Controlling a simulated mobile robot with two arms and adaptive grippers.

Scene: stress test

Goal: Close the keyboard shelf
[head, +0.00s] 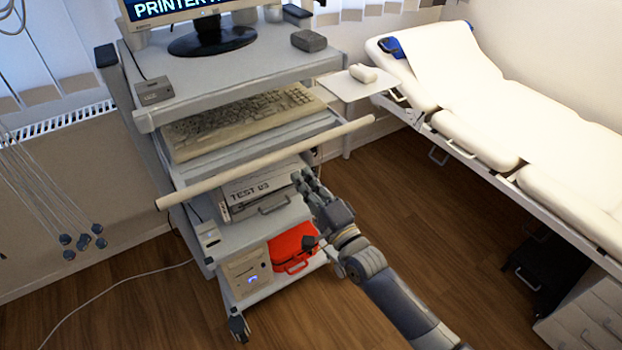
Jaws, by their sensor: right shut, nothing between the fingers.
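The keyboard shelf (256,142) is pulled out from under the top of a grey cart, with a long pale handle bar (270,160) along its front. A beige keyboard (240,118) lies on the shelf, its rear part beneath the cart top. My right gripper (302,180) is shut and empty. In the picture it is just below the right part of the handle bar, in front of the shelf with the TEST 03 unit (258,188). I cannot tell whether it touches anything. My left gripper is not in view.
A monitor (205,35) and small boxes stand on the cart top. A red case (292,246) and a computer (246,273) sit on the bottom shelf. A white examination bed (500,110) stands at the right. Wooden floor between is clear. Cables hang at left.

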